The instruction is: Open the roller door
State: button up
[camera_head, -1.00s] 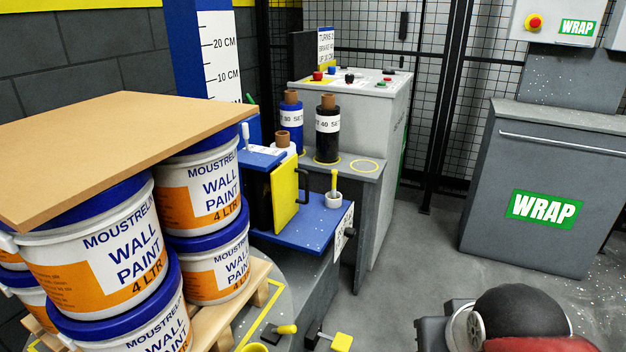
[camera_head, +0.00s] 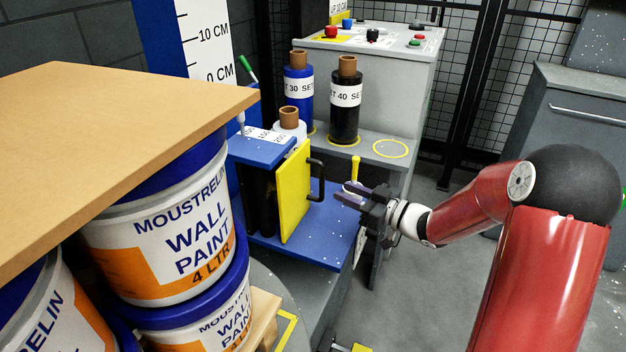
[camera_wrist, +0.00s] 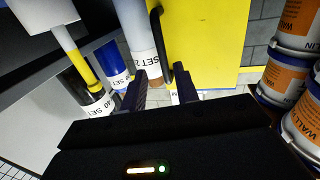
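The roller door is a yellow panel (camera_head: 294,195) on the blue roller housing (camera_head: 262,148); it fills the upper middle of the wrist view (camera_wrist: 215,40). I cannot tell whether it is fully closed. Its black handle (camera_head: 319,178) sticks out to the right, and in the wrist view the handle (camera_wrist: 155,25) lies just beyond my fingertips. My gripper (camera_head: 346,194) is open and empty, a little right of the handle in the head view. In the wrist view its two fingers (camera_wrist: 160,82) are spread apart. A dark roller (camera_head: 266,205) shows partly behind the door.
Film rolls in blue (camera_head: 298,97) and black (camera_head: 346,95) stand on the grey shelf behind. A yellow-handled tool (camera_head: 355,168) stands close behind my gripper. Paint pails (camera_head: 165,230) under a brown board (camera_head: 110,140) fill the left. Grey floor (camera_head: 400,290) is clear at right.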

aim_at(322, 196)
jog(key=x, duration=0.7)
jog(key=shift+w+a, duration=0.1)
jog(key=shift+a, duration=0.35)
grip_shut()
